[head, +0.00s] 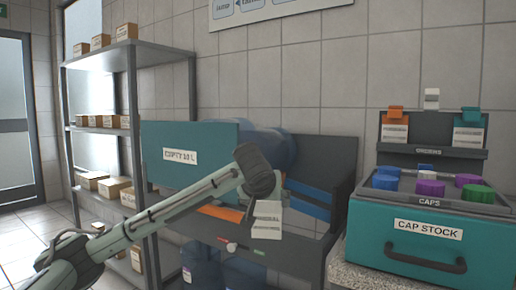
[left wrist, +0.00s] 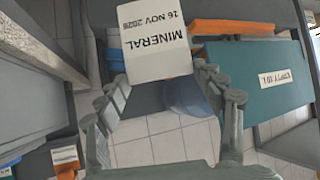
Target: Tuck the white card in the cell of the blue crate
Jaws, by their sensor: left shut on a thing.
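My left gripper (left wrist: 160,76) is shut on a white card (left wrist: 153,40), seen close up in the left wrist view with the print "MINERAL 16 NOV 2026". In the head view the card (head: 267,220) hangs below my left gripper (head: 266,197), in front of the dark rack. Blue slats or walls (head: 310,201) show inside the rack, right of the card. I cannot tell whether they belong to the blue crate, and no cell shows clearly. The card appears apart from them. My right gripper is not in view.
A teal "EMPTY 10 L" panel (head: 180,150) fronts the rack's left part, with large blue bottles (head: 270,147) behind it. An orange piece (head: 222,213) lies left of the card. A teal "CAP STOCK" case (head: 425,255) stands right. Grey shelves (head: 130,56) hold several boxes.

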